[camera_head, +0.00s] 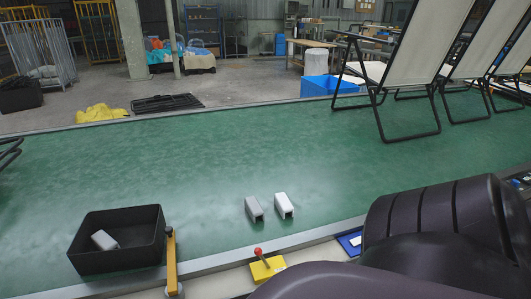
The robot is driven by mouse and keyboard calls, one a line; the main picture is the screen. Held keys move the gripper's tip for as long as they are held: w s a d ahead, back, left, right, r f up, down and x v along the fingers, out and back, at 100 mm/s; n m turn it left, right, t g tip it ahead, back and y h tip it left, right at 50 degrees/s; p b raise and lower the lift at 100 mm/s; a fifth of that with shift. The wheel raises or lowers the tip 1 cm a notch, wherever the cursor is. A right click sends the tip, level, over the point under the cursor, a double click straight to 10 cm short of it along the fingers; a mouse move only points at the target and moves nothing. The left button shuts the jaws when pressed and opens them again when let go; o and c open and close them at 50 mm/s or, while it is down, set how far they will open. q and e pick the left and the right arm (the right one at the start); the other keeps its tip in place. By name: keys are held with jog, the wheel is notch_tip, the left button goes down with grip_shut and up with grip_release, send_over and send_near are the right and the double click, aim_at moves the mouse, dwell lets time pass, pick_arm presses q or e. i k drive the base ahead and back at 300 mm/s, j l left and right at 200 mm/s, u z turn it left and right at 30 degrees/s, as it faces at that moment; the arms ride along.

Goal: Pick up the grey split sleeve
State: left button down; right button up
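Two small sleeves lie side by side on the green surface near its front edge, slightly apart. The left one is a grey sleeve (254,209). The right one is a paler sleeve (284,205) with a dark open end facing the front. A third, light grey sleeve (103,240) lies tilted inside a black bin (138,249). I cannot make out the split in any of them. Dark rounded links of my own arm fill the lower right. Neither of my grippers shows in the head view.
A yellow upright bar (171,262) stands beside the bin. A yellow block with a red-tipped lever (266,267) sits at the front edge. Folding loungers (425,45) stand at the back right. The green surface (190,160) between is clear.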

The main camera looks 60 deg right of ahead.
aim_at(254, 208)
jog(key=z, duration=1.8)
